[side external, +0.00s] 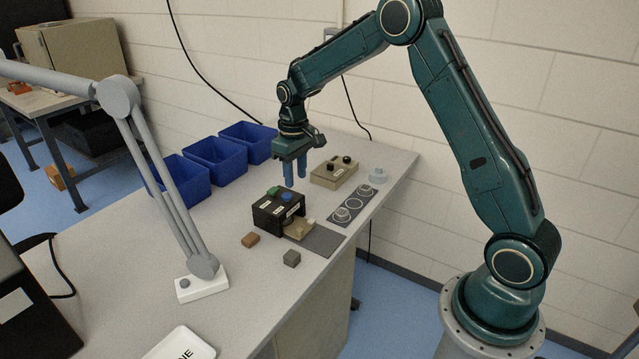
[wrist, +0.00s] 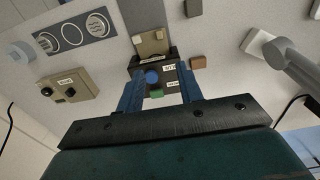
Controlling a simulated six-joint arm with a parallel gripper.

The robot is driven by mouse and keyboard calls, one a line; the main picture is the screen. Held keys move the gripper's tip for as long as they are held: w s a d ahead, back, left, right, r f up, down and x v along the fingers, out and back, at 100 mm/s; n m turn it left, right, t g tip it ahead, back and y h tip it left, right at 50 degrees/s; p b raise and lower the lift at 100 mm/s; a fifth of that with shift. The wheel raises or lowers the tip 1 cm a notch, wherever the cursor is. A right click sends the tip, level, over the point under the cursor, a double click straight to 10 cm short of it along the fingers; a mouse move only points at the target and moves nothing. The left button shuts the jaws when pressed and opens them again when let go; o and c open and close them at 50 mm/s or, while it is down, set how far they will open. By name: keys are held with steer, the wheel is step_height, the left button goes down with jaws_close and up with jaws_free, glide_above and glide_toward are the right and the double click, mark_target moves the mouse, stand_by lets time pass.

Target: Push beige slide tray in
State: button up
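The beige slide tray (side external: 299,229) sticks out from the front of a black badge press (side external: 270,219), over a dark grey mat. It also shows at the top of the wrist view (wrist: 150,43), with a small pale piece on it. The press has a blue button (side external: 287,196) and a green button (side external: 273,190) on top, and white labels. My gripper (side external: 295,180) points down above and behind the press, apart from the tray. In the wrist view its two blue fingers (wrist: 160,80) stand apart with nothing held between them; the press shows beyond them.
A beige box with black knobs (side external: 334,173), a dark plate with round pieces (side external: 352,207) and a grey disc (side external: 378,177) lie right of the press. A brown block (side external: 250,240) and grey block (side external: 291,258) lie in front. Blue bins (side external: 215,160) and a lamp stand left.

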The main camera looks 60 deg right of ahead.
steer(key=shift+r, duration=1.95)
steer(key=shift+r, duration=0.15)
steer(key=s+a+r+t, duration=0.1)
steer(key=s+a+r, duration=0.2)
steer(key=s+r, duration=0.4)
steer(key=s+a+r+t, duration=0.2)
steer(key=s+a+r, duration=0.2)
steer(key=s+r, duration=0.25)
steer(key=s+a+t, duration=0.1)
steer(key=s+a, duration=0.1)
steer(key=s, duration=0.7)
steer(key=s+a+t, duration=0.1)
steer(key=s+a, duration=0.1)
steer(key=s, duration=0.7)
steer(key=shift+t, duration=0.3)
